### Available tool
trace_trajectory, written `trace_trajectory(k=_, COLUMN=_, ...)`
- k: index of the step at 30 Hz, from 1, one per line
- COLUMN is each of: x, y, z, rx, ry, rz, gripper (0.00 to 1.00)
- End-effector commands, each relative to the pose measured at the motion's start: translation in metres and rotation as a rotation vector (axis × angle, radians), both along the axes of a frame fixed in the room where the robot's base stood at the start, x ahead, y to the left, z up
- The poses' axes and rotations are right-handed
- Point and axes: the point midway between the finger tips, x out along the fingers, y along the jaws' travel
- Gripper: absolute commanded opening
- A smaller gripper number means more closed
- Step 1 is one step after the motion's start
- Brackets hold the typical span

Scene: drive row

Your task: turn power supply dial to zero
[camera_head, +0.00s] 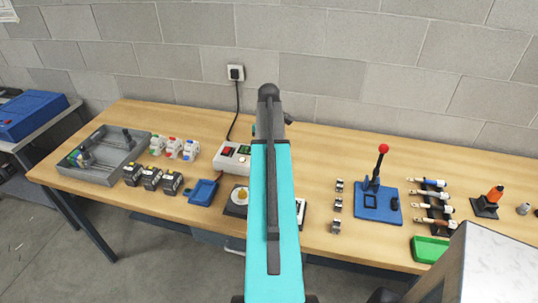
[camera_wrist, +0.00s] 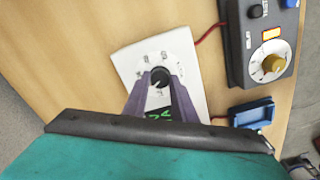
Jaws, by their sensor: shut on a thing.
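In the wrist view, a black dial (camera_wrist: 160,76) sits on a white panel (camera_wrist: 190,100) with dark marks around it. Green lit digits (camera_wrist: 158,116) show below the dial, partly covered by my fingers. My gripper (camera_wrist: 160,84) is shut on the dial, one purple finger on each side. The dial's pointer is too small to read surely. A dark box (camera_wrist: 237,45) with a gold dial (camera_wrist: 269,66) and an orange lit part stands to the right, apart from my fingers. I cannot tell for sure which unit is the power supply. In the head view, my arm hides the gripper.
A blue tray (camera_wrist: 250,113) lies close to the dark box, and a red cable (camera_wrist: 207,32) runs near it. On the bench (camera_head: 330,165), a grey tray (camera_head: 100,172) stands left. A blue press (camera_head: 377,202) with a red-knobbed lever and a green bin (camera_head: 430,250) stand right.

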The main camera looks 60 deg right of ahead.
Motion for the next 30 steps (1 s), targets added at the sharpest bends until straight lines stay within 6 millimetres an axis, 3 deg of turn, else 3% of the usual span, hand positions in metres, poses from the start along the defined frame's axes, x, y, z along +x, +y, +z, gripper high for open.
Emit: trace_trajectory(k=30, x=-0.0009, y=-0.0006, z=0.0007, rx=-0.001, ry=0.002, rz=0.683, gripper=0.12)
